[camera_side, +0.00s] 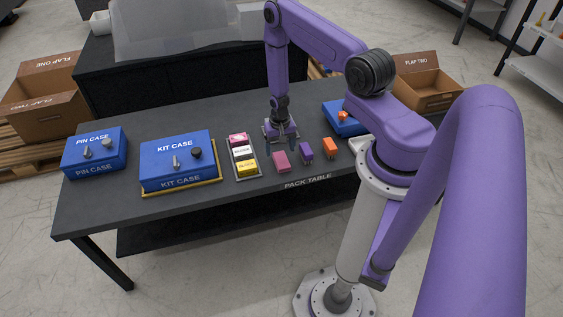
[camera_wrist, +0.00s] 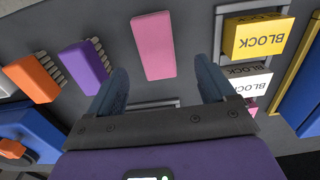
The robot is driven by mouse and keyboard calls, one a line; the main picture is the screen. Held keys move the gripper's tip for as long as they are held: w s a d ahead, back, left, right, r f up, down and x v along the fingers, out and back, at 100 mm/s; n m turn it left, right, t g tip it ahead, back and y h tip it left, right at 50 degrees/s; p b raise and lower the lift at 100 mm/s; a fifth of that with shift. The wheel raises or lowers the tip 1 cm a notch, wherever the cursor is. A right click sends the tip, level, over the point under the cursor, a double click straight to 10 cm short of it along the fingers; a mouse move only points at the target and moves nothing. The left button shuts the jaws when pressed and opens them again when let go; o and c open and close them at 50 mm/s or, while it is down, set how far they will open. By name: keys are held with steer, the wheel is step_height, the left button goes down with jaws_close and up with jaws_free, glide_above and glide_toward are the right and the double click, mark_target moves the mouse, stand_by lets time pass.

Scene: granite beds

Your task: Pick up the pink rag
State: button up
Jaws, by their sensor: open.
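The pink rag (camera_side: 281,161) lies flat on the dark pack table near its front edge. In the wrist view the pink rag (camera_wrist: 153,45) is a plain pink rectangle ahead of the fingertips, roughly in line with the gap between them. My gripper (camera_side: 281,142) is above the table, just behind the rag in the side view. Its two dark fingers are spread, with nothing between them in the wrist view (camera_wrist: 163,75). The gripper is apart from the rag.
Purple (camera_side: 306,153) and orange (camera_side: 330,147) bristled blocks stand right of the rag. Left is a tray (camera_side: 246,178) of pink, white and yellow blocks. The kit case (camera_side: 178,165) and pin case (camera_side: 95,155) are farther left; a blue case (camera_side: 340,127) is right.

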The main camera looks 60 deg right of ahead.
mark_target(281, 158)
steer(key=shift+s+d+f, duration=0.15)
steer(key=shift+f, duration=2.4)
steer(key=c, duration=1.1)
